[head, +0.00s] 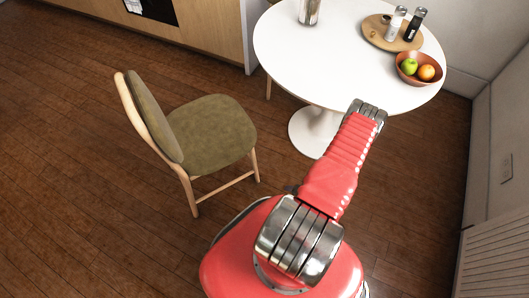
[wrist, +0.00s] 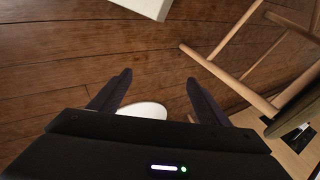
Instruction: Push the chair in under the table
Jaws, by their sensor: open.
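The chair (head: 210,132) has an olive seat and backrest and a pale wooden frame. It stands upright left of the round white table (head: 340,62), its backrest on the far side from the table. Floor shows between the seat and the table's white pedestal base (head: 312,130). In the wrist view, the chair's wooden legs (wrist: 232,68) show at the upper right. My gripper (wrist: 158,80) is open, with nothing between its fingers, over the floor. In the head view my arm reaches toward the table's near edge and the fingers are hidden.
On the table are a fruit bowl (head: 418,70), a round wooden board (head: 391,33) with bottles, and a metal container (head: 309,11). A wooden cabinet (head: 205,28) stands behind, walls at right. Floor left of the chair is clear.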

